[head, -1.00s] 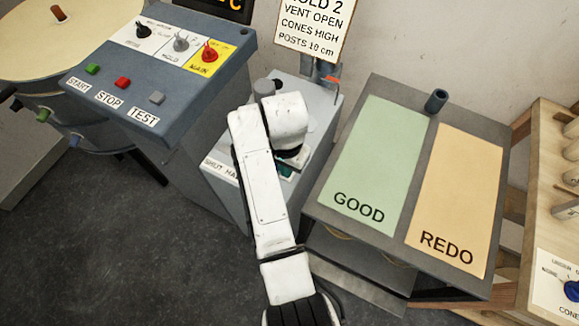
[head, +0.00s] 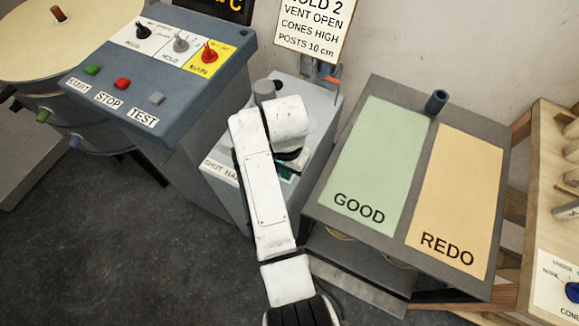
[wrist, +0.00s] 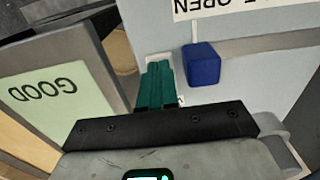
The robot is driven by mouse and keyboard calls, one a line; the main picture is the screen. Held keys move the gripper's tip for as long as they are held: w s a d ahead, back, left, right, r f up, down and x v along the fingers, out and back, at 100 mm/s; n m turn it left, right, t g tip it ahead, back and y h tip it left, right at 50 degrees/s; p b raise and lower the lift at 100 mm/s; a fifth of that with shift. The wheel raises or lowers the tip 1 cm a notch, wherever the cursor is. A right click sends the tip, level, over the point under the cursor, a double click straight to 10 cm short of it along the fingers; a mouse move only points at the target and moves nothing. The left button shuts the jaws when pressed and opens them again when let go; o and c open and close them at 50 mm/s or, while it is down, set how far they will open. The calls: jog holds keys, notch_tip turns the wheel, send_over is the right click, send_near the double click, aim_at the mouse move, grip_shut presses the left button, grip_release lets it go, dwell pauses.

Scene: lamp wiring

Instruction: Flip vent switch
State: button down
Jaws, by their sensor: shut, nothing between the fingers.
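My gripper (wrist: 157,84) shows in the wrist view as two teal fingers pressed together, with nothing between them. Just right of the fingertips is a blue block-shaped knob (wrist: 202,64) on a pale grey face, beside a grey slot-like strip (wrist: 255,45). There is a small gap between fingers and knob in the picture; I cannot tell the depth. A white label (wrist: 235,6) above it reads "OPEN" upside down, partly cut off. In the head view my white arm covers much of the grey box (head: 325,110), and the knob is hidden there.
Left of the box stands a blue-grey control panel (head: 200,90) with buttons and knobs. To the right is a table with green GOOD (head: 375,150) and orange REDO (head: 455,200) areas. A sign (head: 313,28) reading "VENT OPEN" stands behind the box.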

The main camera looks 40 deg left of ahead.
aim_at(382, 246)
notch_tip(382, 246, up, 7)
jog(key=p, duration=0.6)
jog(key=shift+f, duration=0.15)
dwell(0.4)
jog(key=shift+w+d+f, duration=0.15)
jog(key=shift+d, duration=0.15)
jog(key=shift+m, duration=0.3)
jog(key=w+d+f, duration=0.1)
jog(key=d, duration=0.3)
jog(key=d+f, duration=0.2)
jog(key=d, duration=0.2)
jog(key=w+d+f, duration=0.1)
jog(key=d, duration=0.3)
jog(key=shift+w+d+f+b, duration=0.2)
jog(key=shift+w+b, duration=0.1)
jog(key=shift+w, duration=0.05)
jog(key=shift+m, duration=0.5)
jog(key=d+f, duration=0.1)
jog(key=d, duration=0.4)
jog(key=s+d+f, duration=0.1)
jog(key=d, duration=0.9)
jog(key=shift+s+d+f+b, duration=0.25)
jog(key=shift+s+f+b, duration=0.15)
jog(key=s+d+r+m+t+b, duration=0.1)
jog(key=s+d+r, duration=0.2)
jog(key=s+d, duration=1.5)
jog(key=d, duration=0.4)
jog(key=shift+s+d+r+m+b, duration=0.2)
jog(key=shift+s+d+m+b, duration=0.1)
jog(key=shift+m+b, duration=0.1)
